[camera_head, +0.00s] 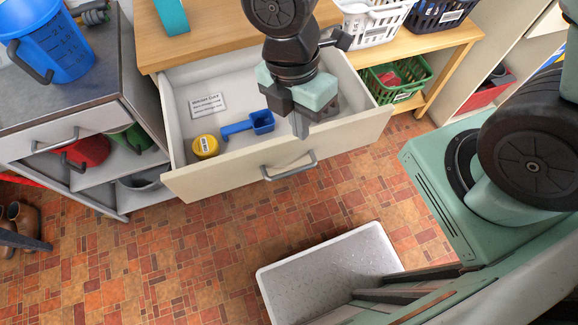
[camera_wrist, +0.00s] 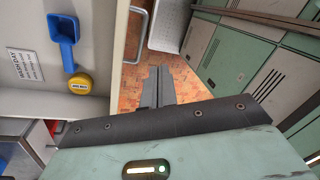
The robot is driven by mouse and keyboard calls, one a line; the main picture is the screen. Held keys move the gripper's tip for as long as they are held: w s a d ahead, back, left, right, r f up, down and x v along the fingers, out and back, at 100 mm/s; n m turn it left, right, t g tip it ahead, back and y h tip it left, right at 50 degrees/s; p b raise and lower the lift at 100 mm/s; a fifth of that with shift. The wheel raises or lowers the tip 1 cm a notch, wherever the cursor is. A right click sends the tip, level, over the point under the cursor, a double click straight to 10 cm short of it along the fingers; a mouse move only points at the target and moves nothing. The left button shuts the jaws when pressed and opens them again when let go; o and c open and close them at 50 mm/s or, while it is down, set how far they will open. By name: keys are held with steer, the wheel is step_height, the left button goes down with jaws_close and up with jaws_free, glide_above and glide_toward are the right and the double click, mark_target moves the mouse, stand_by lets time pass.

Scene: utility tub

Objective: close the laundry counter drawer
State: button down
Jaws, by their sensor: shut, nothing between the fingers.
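The laundry counter drawer (camera_head: 230,172) stands pulled open under the wooden counter top in the head view, with its inside showing. Its grey bar handle (camera_head: 288,167) is on the cream front panel; the handle also shows at the top of the wrist view (camera_wrist: 144,28). My gripper (camera_head: 301,130) is shut and empty, pointing down near the top edge of the drawer front, above the handle. In the wrist view, its fingers (camera_wrist: 156,76) appear on the floor side of the front panel (camera_wrist: 118,50). I cannot tell whether they touch it.
A blue scoop (camera_head: 248,124), a yellow round tub (camera_head: 205,146) and a label card (camera_head: 207,104) lie in the drawer. A pale grey bin (camera_head: 330,268) stands on the tiled floor before it. A green basket (camera_head: 396,82) is at right. Some floor between bin and drawer is clear.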

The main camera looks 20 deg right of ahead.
mark_target(290, 173)
steer(key=s+a+f+n+g, duration=0.1)
steer(key=s+f+n, duration=0.1)
steer(key=f+n, duration=0.5)
steer(key=s+a+f+n+g, duration=0.1)
steer(key=s+f+n, duration=0.3)
steer(key=f, duration=0.5)
steer(key=shift+n+y, duration=0.3)
steer(key=shift+n, duration=0.4)
steer(key=shift+w+f+p, duration=0.2)
steer(key=shift+w+p, duration=0.25)
steer(key=shift+w, duration=0.95)
steer(key=shift+w+f+p, duration=0.2)
steer(key=shift+w+p, duration=0.2)
steer(key=shift+w, duration=0.95)
steer(key=w, duration=1.9)
steer(key=shift+d, duration=0.3)
steer(key=shift+s, duration=0.1)
